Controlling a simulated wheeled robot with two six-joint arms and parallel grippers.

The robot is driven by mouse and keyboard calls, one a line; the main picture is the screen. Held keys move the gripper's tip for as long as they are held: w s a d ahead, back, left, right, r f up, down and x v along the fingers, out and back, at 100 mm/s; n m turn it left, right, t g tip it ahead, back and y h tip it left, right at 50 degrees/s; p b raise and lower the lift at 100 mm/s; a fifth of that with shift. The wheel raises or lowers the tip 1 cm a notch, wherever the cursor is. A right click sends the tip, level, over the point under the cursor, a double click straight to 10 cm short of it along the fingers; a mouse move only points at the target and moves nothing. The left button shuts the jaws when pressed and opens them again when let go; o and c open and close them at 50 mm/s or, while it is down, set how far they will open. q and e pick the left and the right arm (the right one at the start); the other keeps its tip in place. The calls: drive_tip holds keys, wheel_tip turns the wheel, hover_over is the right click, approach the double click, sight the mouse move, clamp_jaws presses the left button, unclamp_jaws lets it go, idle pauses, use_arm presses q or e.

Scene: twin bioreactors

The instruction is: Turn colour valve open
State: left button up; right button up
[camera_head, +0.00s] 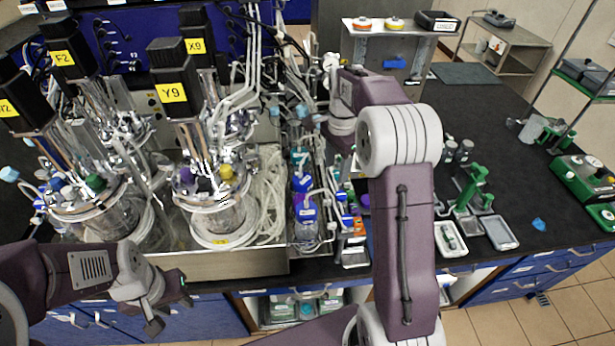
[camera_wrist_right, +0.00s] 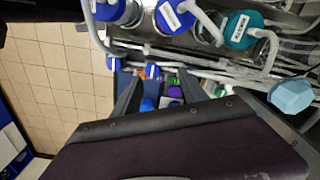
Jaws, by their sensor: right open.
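I cannot pick out with certainty which part is the colour valve. Several small coloured pieces, among them a blue one (camera_wrist_right: 152,72) and a purple one (camera_wrist_right: 175,92), show between and beyond the fingers of my right gripper (camera_wrist_right: 162,98) in the right wrist view. That gripper is open, its fingers apart with nothing seen held. In the head view my right forearm hides its fingertips. A faceted light-blue knob (camera_wrist_right: 292,95) is to the right in the wrist view. My left gripper (camera_head: 168,311) is open and empty, low in front of the bench edge.
Glass bioreactors (camera_head: 222,205) with tubing stand on the left of the bench. Bottles with blue caps (camera_head: 305,210) stand beside them, close to my right arm. A green stand (camera_head: 472,187) and small trays (camera_head: 500,233) are on the right. The dark bench top (camera_head: 510,130) farther right is mostly clear.

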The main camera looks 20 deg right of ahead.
sight(341, 194)
drive_tip(key=shift+s+d+f, duration=0.15)
drive_tip(key=shift+s+d, duration=0.35)
drive_tip(key=shift+s, duration=0.15)
drive_tip(key=shift+s+d+f, duration=0.15)
drive_tip(key=shift+s+d, duration=0.35)
drive_tip(key=shift+s, duration=0.1)
drive_tip(key=f, duration=0.5)
drive_tip(key=w+f+p, duration=0.1)
drive_tip(key=f, duration=0.1)
drive_tip(key=shift+a+f, duration=0.3)
drive_tip(key=shift+f, duration=0.05)
drive_tip(key=shift+s+d+f, duration=0.15)
drive_tip(key=shift+s+f, duration=0.15)
use_arm(q)
drive_tip(key=shift+s+d+r, duration=0.2)
drive_tip(key=shift+s+r, duration=0.15)
drive_tip(key=shift+r, duration=0.15)
drive_tip(key=shift+s+d+r, duration=0.2)
drive_tip(key=shift+s+r, duration=0.1)
drive_tip(key=shift+r, duration=0.15)
use_arm(e)
drive_tip(key=shift+w, duration=0.15)
drive_tip(key=c, duration=0.5)
clamp_jaws()
use_arm(q)
drive_tip(key=shift+w, duration=0.1)
